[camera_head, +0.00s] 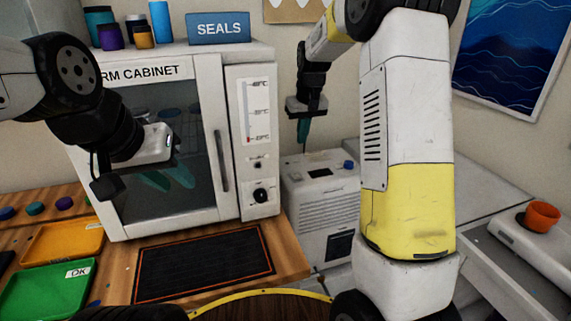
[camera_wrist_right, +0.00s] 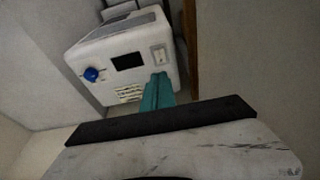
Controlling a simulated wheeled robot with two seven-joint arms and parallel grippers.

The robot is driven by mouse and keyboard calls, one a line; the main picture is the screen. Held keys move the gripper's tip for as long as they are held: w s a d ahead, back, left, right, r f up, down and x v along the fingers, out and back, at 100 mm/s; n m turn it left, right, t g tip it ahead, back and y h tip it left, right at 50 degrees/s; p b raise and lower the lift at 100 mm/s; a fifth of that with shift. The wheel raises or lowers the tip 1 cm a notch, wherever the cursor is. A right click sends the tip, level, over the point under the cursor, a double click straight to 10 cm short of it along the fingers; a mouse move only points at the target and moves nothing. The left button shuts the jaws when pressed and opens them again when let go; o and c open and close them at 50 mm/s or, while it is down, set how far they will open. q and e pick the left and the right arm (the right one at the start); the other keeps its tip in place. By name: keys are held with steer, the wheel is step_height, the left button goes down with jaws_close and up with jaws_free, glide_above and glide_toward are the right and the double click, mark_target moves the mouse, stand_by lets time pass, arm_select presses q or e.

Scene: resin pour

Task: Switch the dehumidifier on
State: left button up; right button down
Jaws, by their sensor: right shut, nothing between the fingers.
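The dehumidifier (camera_head: 325,215) is a white box with a vented front, standing on the floor side right of the cabinet. Its top panel has a dark display (camera_wrist_right: 129,61), a blue knob (camera_wrist_right: 92,74) and a pale rocker switch (camera_wrist_right: 159,56). The display shows no lit reading. My right gripper (camera_head: 303,138) points down above the panel, its teal fingers shut and empty. In the right wrist view its fingertips (camera_wrist_right: 158,78) appear just beside the switch; I cannot tell whether they touch. My left gripper (camera_head: 172,182) is open and empty in front of the cabinet door.
The warm cabinet (camera_head: 200,215) stands left of the dehumidifier, its door shut. A black mat (camera_head: 205,263), an orange tray (camera_head: 62,240) and a green tray (camera_head: 50,290) lie on the wooden bench. An orange cup (camera_head: 542,216) stands at the far right.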

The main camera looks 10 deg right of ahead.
mark_target(297, 177)
steer(key=shift+w+a+f, duration=0.15)
steer(key=shift+w+f, duration=0.1)
steer(key=shift+w, duration=0.05)
steer(key=x, duration=0.8)
steer(key=s+x, duration=0.1)
steer(key=x, duration=0.4)
steer(key=shift+s+f, duration=0.1)
steer(key=shift+f, duration=0.45)
steer(key=shift+s+f, duration=0.2)
steer(key=shift+f, duration=0.15)
